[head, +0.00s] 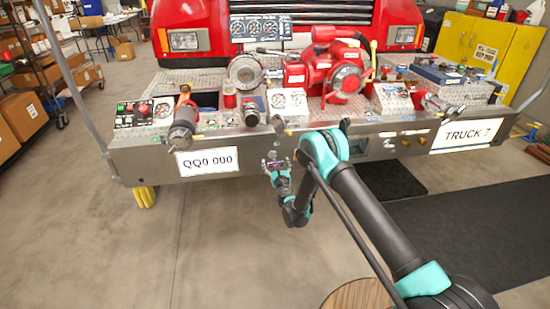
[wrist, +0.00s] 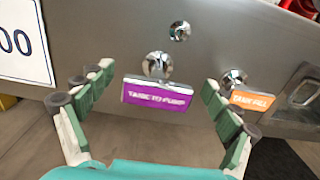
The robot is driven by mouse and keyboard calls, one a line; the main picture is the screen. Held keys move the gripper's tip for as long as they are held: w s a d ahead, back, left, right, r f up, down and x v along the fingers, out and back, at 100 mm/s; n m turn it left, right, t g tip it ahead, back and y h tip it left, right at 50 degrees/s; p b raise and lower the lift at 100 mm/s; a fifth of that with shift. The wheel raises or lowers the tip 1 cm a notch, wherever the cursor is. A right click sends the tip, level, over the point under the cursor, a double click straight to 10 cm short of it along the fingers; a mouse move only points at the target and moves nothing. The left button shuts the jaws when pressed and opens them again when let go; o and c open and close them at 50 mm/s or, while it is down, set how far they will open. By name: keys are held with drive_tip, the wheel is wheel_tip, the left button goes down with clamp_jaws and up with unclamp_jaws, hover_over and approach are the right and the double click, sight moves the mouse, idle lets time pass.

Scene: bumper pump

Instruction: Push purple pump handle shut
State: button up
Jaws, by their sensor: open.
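The purple pump handle (wrist: 157,94) is a flat purple plate with pale lettering that appears to read "TANK TO PUMP". It hangs in front of a round chrome fitting (wrist: 157,65) on the metal bumper face. My gripper (wrist: 150,88) is open, with its green fingers spread to the left and right of the purple handle. I see no clear contact between fingers and handle. In the head view, my gripper (head: 277,165) is in front of the bumper, right of the QQ0 000 plate, and the handle shows only as a small purple patch there.
An orange handle labelled "TANK FILL" (wrist: 253,99) sits close to my right finger. The white QQ0 000 plate (head: 207,161) is to the left. The bumper (head: 140,165) carries a red pump (head: 345,78) and gauges on top. The floor in front is largely clear.

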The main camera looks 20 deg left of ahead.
sight(275, 161)
drive_tip(key=shift+w+a, duration=0.15)
drive_tip(key=shift+w, duration=0.05)
drive_tip(key=shift+c, duration=0.4)
drive_tip(key=c, duration=1.6)
drive_tip(key=shift+x, duration=1.9)
drive_tip(key=o, duration=1.7)
